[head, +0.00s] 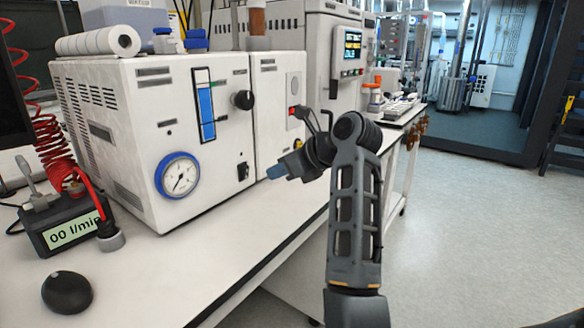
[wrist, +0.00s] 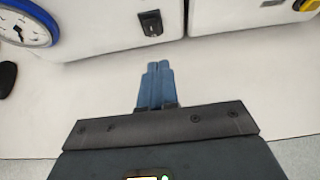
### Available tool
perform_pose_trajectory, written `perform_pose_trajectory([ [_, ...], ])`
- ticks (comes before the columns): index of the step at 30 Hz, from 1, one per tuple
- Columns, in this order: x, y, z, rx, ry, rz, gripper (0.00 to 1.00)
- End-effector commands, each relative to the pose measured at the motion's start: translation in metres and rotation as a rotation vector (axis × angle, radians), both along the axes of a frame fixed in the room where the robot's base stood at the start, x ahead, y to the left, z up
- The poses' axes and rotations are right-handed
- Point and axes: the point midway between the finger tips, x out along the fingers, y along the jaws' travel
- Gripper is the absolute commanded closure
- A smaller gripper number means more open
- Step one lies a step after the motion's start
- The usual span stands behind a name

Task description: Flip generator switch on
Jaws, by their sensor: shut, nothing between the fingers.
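The generator is a white box (head: 135,140) on the bench with a round blue-rimmed gauge (head: 179,175), a blue level window and a black knob. A small black rocker switch (head: 242,171) sits low on its front near the right edge. The switch also shows at the top middle of the wrist view (wrist: 150,23). My gripper (head: 275,172) has blue fingertips, closed together and empty. In the wrist view the fingertips (wrist: 157,72) point toward the generator's front, below and slightly right of the switch, and look apart from it. Whether the switch is on or off is too small to tell.
A second white unit (head: 270,100) adjoins the generator on the right, with a yellow knob (wrist: 306,5) low on its front. A flow meter reading 00 l/min (head: 65,222) and a black round object (head: 67,292) are at left.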

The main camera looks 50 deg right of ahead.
Motion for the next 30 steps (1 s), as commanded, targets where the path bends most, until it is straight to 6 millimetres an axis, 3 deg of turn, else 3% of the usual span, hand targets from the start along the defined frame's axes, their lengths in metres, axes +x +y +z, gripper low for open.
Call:
perform_pose_trajectory([
  [3, 0.019, 0.001, -0.014, 0.002, 0.002, 0.001, 1.00],
  [12, 0.054, 0.002, -0.005, 0.001, -0.001, -0.001, 1.00],
  [30, 0.060, 0.002, 0.001, 0.001, 0.018, -0.001, 1.00],
])
